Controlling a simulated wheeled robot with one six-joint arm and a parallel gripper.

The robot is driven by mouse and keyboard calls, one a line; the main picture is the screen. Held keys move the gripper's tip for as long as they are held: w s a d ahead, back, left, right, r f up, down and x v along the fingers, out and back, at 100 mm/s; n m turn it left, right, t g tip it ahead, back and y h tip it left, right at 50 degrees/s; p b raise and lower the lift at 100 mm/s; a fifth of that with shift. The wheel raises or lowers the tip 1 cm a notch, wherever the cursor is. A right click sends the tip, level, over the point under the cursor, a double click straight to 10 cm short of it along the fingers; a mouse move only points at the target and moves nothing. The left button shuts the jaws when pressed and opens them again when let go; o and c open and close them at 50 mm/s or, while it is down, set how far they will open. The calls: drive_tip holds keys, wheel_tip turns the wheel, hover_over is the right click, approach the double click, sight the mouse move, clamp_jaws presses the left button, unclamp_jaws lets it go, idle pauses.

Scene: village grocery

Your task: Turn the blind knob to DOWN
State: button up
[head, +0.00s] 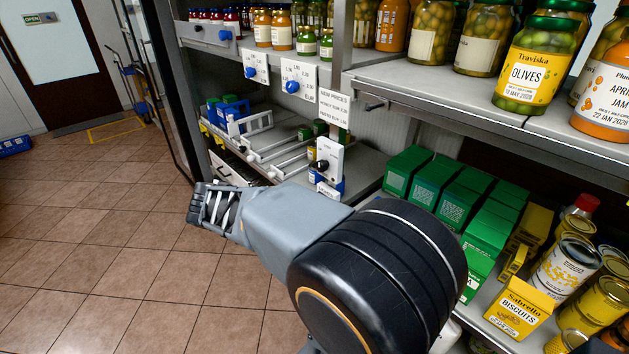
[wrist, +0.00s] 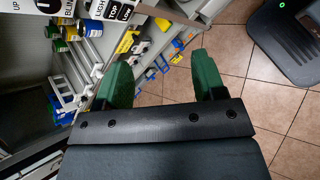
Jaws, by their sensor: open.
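My gripper (head: 212,206) is open and empty, out over the tiled floor, left of and apart from the shelf fittings. In the wrist view its two green fingers (wrist: 163,80) stand wide apart. In the head view a blue knob (head: 292,87) and another blue knob (head: 250,72) sit on white cards at the shelf edge. A black knob (head: 322,165) is on a white box below. I cannot tell which is the blind knob, or its setting.
Jars (head: 533,65) crowd the upper shelf at right. Green boxes (head: 462,200) and tins (head: 565,265) fill the lower shelf, beside my arm. White racks (head: 275,145) lie behind the gripper.

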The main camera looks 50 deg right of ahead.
sight(319, 167)
drive_tip(key=w+d+r+n+h+b, duration=0.1)
drive_tip(key=w+d+n+h+b, duration=0.3)
drive_tip(key=w+d+n+h, duration=0.35)
drive_tip(key=shift+m+h, duration=0.35)
drive_tip(key=shift+h, duration=0.2)
drive_tip(key=d, duration=1.2)
drive_tip(key=shift+s+d+r, duration=0.1)
drive_tip(key=shift+s+d, duration=0.15)
drive_tip(key=shift+d, duration=0.1)
drive_tip(key=shift+c, duration=0.3)
